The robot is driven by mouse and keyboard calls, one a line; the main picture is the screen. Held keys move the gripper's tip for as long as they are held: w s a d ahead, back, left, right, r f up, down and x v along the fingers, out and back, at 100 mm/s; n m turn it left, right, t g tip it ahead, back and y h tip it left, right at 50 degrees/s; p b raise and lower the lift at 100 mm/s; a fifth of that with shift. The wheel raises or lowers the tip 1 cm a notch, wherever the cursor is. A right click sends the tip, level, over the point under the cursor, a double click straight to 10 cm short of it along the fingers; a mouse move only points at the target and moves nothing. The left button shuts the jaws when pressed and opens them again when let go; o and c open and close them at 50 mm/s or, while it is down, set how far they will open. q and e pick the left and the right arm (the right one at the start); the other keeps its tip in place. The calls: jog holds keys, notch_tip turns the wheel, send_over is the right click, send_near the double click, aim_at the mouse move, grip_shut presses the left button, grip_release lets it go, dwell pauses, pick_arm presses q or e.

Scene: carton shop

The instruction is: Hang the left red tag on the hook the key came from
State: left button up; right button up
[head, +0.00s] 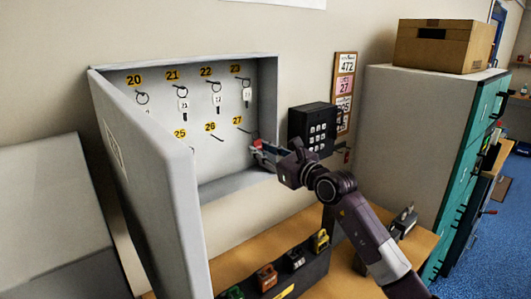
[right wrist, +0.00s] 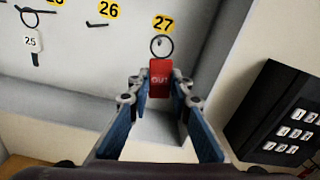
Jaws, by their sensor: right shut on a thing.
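My right gripper (head: 259,150) reaches into the open grey key cabinet (head: 225,188), at its right side. It is shut on a red tag (right wrist: 160,80) marked OUT, which hangs upright between the fingertips in the right wrist view. The tag's ring (right wrist: 162,46) stands above it, right under the yellow label 27 (right wrist: 163,22). In the head view, hook 27 (head: 243,130) shows below its label, up and left of the gripper. I cannot tell whether the ring is around the hook or only in front of it. My left gripper is not in view.
Keys with white tags, such as key 25 (right wrist: 32,42), hang on other hooks. Hook 26 (right wrist: 97,25) is bare. The cabinet door (head: 150,180) stands open at left. A black keypad box (head: 312,128) is close on the right. A tray with padlocks (head: 285,272) is below.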

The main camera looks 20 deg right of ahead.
jog(key=shift+w+a+f+b, duration=0.15)
jog(key=shift+w+a+b, duration=0.05)
jog(key=shift+w, duration=0.35)
jog(key=shift+w+a+f+b, duration=0.15)
jog(key=shift+w+a+b, duration=0.05)
jog(key=shift+w, duration=0.35)
jog(key=shift+w+a+f+b, duration=0.15)
jog(key=shift+w+a+b, duration=0.05)
jog(key=shift+w, duration=0.35)
jog(key=o, duration=0.9)
jog(key=shift+o, duration=0.2)
